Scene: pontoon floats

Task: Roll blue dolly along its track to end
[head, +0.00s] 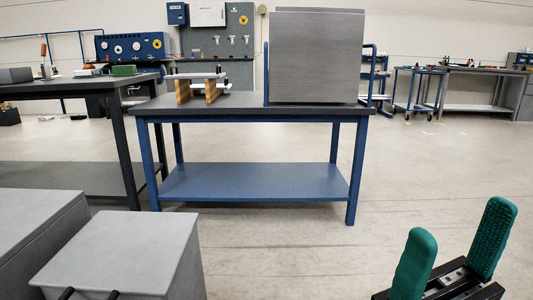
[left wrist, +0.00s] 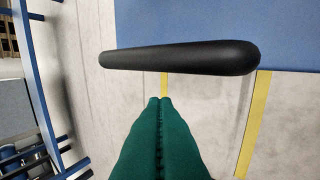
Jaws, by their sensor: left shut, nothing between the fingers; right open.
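In the left wrist view a blue flat surface (left wrist: 210,22) fills the upper right; it may be the dolly, but I cannot tell from this part. A thick black rounded bar (left wrist: 180,58) crosses in front of it. My left gripper (left wrist: 160,100) has its green fingers shut together, empty, with the tips just below the bar in the picture; I cannot tell whether they touch it. Yellow strips (left wrist: 252,125) lie on the pale floor, perhaps the track. My right gripper (head: 462,222) is open and empty at lower right in the head view. The left gripper does not show there.
A blue-framed bench (head: 255,183) stands ahead with a large grey box (head: 316,56) and a small wood-legged stand (head: 197,78) on top. A dark bench (head: 80,86) is at left. Grey boxes (head: 125,245) are close at lower left. Floor right of the bench is clear.

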